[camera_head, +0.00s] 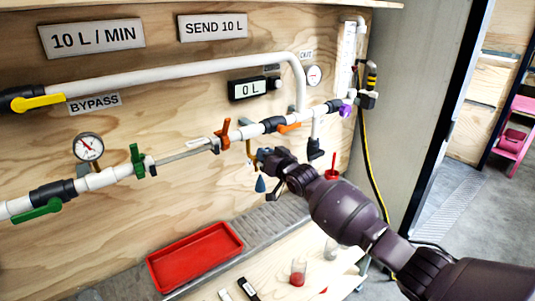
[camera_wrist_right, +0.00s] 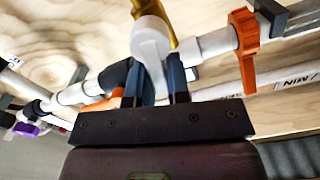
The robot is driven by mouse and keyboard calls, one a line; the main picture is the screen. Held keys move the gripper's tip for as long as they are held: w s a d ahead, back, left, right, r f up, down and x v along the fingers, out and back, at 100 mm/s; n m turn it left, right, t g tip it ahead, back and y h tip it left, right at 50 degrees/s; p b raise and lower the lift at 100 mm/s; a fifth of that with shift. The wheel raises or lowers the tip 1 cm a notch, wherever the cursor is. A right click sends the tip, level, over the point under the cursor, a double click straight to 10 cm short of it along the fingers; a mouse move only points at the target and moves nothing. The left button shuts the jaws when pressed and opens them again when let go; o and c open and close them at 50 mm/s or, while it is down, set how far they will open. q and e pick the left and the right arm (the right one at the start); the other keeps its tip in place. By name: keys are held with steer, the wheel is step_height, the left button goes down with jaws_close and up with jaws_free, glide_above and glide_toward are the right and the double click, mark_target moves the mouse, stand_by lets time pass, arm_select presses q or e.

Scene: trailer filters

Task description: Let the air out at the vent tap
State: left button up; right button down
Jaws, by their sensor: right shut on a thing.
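My right gripper (camera_head: 267,156) reaches in from the lower right to the underside of the white pipe in the head view. In the right wrist view the gripper (camera_wrist_right: 155,85) is shut, with its two dark fingers around a white rounded piece (camera_wrist_right: 150,38). A brass-yellow part (camera_wrist_right: 172,22) shows directly behind that piece. In the head view a brass stem (camera_head: 249,149) hangs below the pipe beside the gripper, which hides most of the held piece. No lettering shows on it, so I cannot confirm that it is the vent tap. My left gripper is out of view.
An orange upright handle (camera_head: 224,133) is close left of the gripper; it also shows in the wrist view (camera_wrist_right: 246,42). A blue drop-shaped piece (camera_head: 260,184) hangs just below. The display (camera_head: 248,89) reads 0 L. A red tray (camera_head: 195,257) lies below left.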

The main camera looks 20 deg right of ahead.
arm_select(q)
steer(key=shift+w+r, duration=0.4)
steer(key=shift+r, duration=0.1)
arm_select(e)
steer(key=shift+a+n, duration=0.15)
steer(key=shift+n, duration=0.35)
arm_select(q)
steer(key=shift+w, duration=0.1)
arm_select(e)
steer(key=c, duration=1.1)
jaws_free()
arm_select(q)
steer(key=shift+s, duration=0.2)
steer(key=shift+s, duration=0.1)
arm_select(e)
steer(key=shift+s, duration=0.15)
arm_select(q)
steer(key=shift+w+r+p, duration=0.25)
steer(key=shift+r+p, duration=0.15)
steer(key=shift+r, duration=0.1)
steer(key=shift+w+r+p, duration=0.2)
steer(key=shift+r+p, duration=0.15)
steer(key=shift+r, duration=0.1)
arm_select(e)
steer(key=v, duration=1)
steer(key=shift+s+r, duration=0.1)
steer(key=shift+s, duration=0.2)
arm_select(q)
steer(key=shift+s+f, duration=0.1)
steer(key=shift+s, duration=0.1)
